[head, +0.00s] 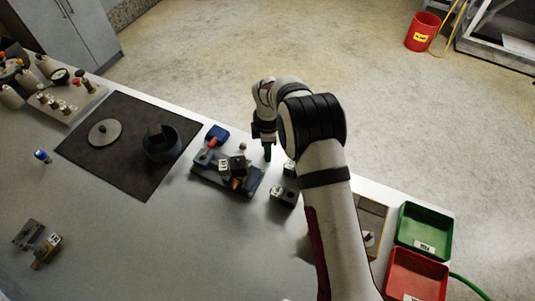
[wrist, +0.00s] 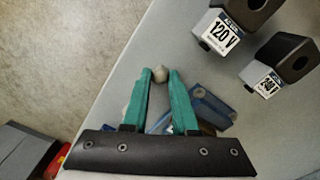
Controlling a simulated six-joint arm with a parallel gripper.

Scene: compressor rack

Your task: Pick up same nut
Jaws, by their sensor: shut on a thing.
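My gripper (head: 268,154) points down beside the rack's far end, near the bench's back edge in the head view. In the wrist view its teal fingers (wrist: 161,82) are shut on a small rounded grey nut (wrist: 160,74) at their tips. The nut in the fingers is too small to make out in the head view. A small grey piece (head: 243,147) lies on the bench left of the gripper; I cannot tell what it is.
A dark blue rack with several parts (head: 228,174) stands left of my gripper. Blocks marked 120V (wrist: 222,32) and 24V (wrist: 280,66) stand close by. Green (head: 425,231) and red (head: 415,274) trays are at right. A black mat (head: 110,155) lies at left.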

